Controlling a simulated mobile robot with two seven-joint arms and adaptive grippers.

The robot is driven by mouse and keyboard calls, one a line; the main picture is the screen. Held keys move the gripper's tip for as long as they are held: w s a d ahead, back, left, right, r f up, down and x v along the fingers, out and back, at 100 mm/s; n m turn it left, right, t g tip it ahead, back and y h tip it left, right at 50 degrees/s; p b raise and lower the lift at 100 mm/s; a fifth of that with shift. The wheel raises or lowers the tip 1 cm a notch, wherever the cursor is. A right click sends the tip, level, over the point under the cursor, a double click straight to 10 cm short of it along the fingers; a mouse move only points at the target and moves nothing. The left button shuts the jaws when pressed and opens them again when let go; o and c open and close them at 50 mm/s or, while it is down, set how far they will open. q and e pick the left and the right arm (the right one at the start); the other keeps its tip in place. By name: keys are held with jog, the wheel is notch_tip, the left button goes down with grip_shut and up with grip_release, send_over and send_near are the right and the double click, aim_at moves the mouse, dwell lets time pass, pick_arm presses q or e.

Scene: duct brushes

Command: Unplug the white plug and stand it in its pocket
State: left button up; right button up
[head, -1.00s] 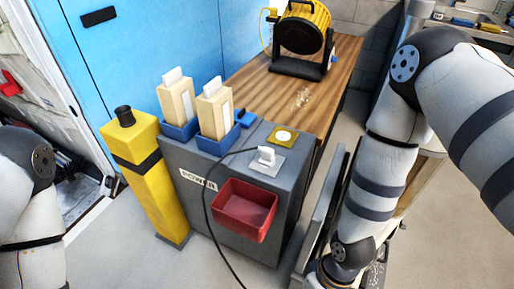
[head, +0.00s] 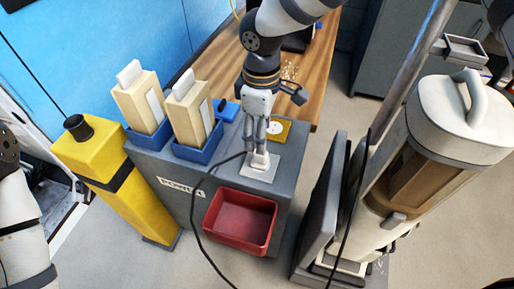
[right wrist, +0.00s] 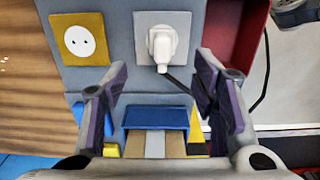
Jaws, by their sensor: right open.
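The white plug (right wrist: 161,47) sits in the white socket plate (right wrist: 180,20) on the grey cabinet, its dark cord leading off. In the head view the plug (head: 261,161) is partly hidden by my right gripper (head: 259,143), which points down over it. In the right wrist view my right gripper (right wrist: 161,78) is open, with one finger on each side and the plug just beyond, between the fingertips. Two blue pockets (head: 196,154) on the cabinet each hold a tall cream block (head: 190,108). I cannot tell which pocket belongs to the plug. My left gripper is out of view.
A yellow plate with an empty round socket (right wrist: 82,42) is beside the white plate. A red bin (head: 240,222) hangs on the cabinet front. A yellow post (head: 115,185) stands left, a wooden bench (head: 220,58) behind. The cord (head: 194,215) hangs down in front.

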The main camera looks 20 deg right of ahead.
aim_at(260, 158)
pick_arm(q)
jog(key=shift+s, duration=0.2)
pick_arm(e)
jog(key=shift+s, duration=0.2)
notch_tip(260, 158, down, 7)
jog(key=shift+f+b, duration=0.15)
jog(key=shift+b, duration=1.05)
jog(key=shift+f, duration=0.85)
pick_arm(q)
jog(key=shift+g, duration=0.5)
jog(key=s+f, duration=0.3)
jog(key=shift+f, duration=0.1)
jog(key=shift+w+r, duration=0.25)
pick_arm(e)
grip_shut()
jog(key=shift+r, duration=0.15)
